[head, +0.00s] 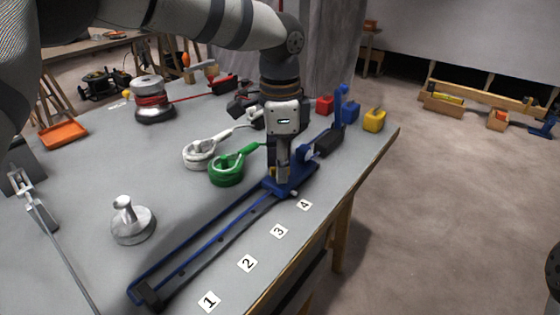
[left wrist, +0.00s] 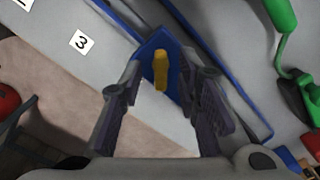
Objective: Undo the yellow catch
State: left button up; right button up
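The yellow catch (left wrist: 161,70) sits on a blue plate (left wrist: 150,48) of the long blue rail tool. In the left wrist view it lies between my left gripper's fingertips (left wrist: 162,84), with a gap visible on both sides. The gripper is open. In the head view the left gripper (head: 283,172) points down over the blue carriage (head: 296,185), and only a sliver of yellow shows beside it. The blue rails (head: 205,240) run along the bench's front edge to a black end block (head: 148,294). My right gripper is not in view.
A green ring-shaped tool (head: 226,172) and a white one (head: 199,155) lie close left of the gripper. A metal knobbed weight (head: 132,222) stands on the grey bench. Red, blue and yellow (head: 374,120) blocks stand at the far right end. Number labels line the front edge.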

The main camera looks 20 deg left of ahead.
pick_arm(q)
grip_shut()
jog(key=shift+r, duration=0.1)
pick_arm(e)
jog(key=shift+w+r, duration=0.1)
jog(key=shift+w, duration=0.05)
pick_arm(q)
jog(key=shift+r+n+p, duration=0.15)
jog(key=shift+n+p, duration=0.3)
jog(key=shift+n, duration=0.35)
jog(key=shift+n+p, duration=0.45)
jog(key=shift+n, duration=1.95)
jog(key=shift+f+n+p, duration=0.2)
jog(key=shift+n+p, duration=0.25)
jog(key=shift+n, duration=0.85)
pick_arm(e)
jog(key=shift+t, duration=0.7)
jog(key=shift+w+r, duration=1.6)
